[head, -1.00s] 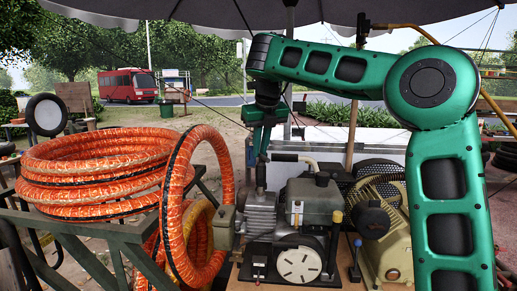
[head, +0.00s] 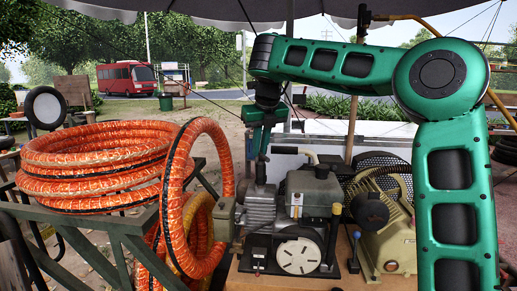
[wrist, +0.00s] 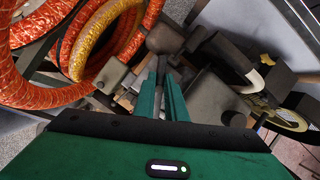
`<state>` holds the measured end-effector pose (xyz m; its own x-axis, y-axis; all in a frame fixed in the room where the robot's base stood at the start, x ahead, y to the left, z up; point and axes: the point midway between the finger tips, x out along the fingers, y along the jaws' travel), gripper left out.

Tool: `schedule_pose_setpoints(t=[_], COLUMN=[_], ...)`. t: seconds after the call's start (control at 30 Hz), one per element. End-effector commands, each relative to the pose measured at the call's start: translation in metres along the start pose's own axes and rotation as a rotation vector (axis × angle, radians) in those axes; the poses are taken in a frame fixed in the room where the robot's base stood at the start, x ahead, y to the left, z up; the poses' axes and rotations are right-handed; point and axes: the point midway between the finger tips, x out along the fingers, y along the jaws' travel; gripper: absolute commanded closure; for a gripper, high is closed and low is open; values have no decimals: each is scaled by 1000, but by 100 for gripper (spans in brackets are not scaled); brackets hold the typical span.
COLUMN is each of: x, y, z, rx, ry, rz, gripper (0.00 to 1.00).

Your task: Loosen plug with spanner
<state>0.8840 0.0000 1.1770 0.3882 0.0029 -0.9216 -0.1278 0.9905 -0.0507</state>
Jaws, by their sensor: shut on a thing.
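My gripper (head: 261,156) points down at the left part of the compressor (head: 305,215), just above its finned grey cylinder (head: 260,210). In the wrist view its two green fingers (wrist: 163,88) are close together, shut on a narrow greyish thing that I take to be the spanner (wrist: 160,68). Only a small piece of it shows between and beyond the fingertips. A dark upright part stands right under the fingers in the head view, and I cannot tell if it is the spanner or the machine. I cannot make out the plug.
Orange hose coils (head: 95,165) lie on a metal rack at the left, with one ring (head: 190,200) standing beside the compressor. A beige machine (head: 385,225) with a guard stands at the right. A pale curved pipe (head: 300,152) rises behind the fingers.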

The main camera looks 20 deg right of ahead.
Motion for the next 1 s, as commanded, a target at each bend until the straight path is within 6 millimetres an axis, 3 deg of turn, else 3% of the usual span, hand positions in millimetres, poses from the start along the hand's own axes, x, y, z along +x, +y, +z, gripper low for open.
schedule_pose_setpoints(t=[1.0], x=[-28], y=[-1], z=[12], rx=[0], ry=[-1], rz=[-1], gripper=[100])
